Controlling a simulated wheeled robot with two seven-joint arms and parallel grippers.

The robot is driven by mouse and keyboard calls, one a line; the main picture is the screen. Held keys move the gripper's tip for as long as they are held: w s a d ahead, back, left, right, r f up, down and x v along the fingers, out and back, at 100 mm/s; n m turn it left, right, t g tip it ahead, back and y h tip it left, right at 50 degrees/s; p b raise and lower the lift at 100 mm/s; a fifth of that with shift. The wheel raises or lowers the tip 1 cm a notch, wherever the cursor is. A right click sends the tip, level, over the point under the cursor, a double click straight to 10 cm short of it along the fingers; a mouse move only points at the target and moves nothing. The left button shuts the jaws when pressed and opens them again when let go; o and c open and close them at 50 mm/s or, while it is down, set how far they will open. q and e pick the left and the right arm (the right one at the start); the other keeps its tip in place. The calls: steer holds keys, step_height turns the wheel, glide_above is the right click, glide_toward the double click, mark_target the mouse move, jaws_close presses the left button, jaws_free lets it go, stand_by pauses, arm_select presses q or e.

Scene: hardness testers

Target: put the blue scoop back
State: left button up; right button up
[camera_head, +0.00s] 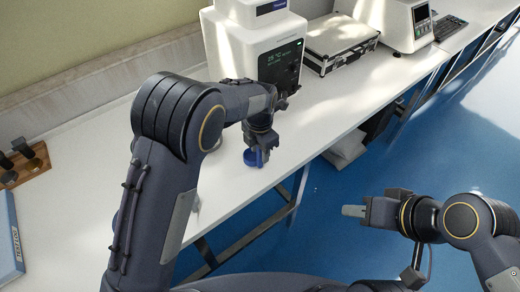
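The blue scoop (250,158) is a small, round blue piece near the front edge of the white bench, in the middle of the view. My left gripper (258,149) points down right at it, and its fingertips overlap the scoop. The fingers are small and partly hidden, so I cannot tell whether they are closed on it, or whether the scoop touches the bench. My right gripper (353,211) is out over the blue floor, away from the bench, pointing left. Its pale fingertips appear together with nothing between them.
A white tester with a dark display (280,66) stands behind my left gripper. A silver case (338,42) and another white instrument (398,22) are farther right. A wooden rack (24,164) and a blue box (10,240) are at far left. The front bench right of the scoop is clear.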

arm_select(q)
step_height(320, 180, up, 12)
steer(key=shift+r, duration=0.1)
steer(key=shift+a, duration=0.1)
steer(key=s+a+r+m+t+h, duration=0.1)
steer(key=s+a+r+m+h, duration=0.15)
steer(key=s+a+m, duration=0.45)
steer(key=s+a+r+m+h, duration=0.2)
steer(key=s+a+r+m, duration=0.15)
steer(key=a, duration=0.65)
steer(key=s+a+f+m+t, duration=0.1)
steer(key=s+a+m+t, duration=0.1)
steer(key=s+m, duration=0.4)
steer(key=s+a+f+m+t, duration=0.2)
steer(key=s+m, duration=0.5)
steer(key=s, duration=0.4)
steer(key=shift+a+t+y, duration=0.3)
steer(key=shift+a+y, duration=0.15)
steer(key=shift+a, duration=0.2)
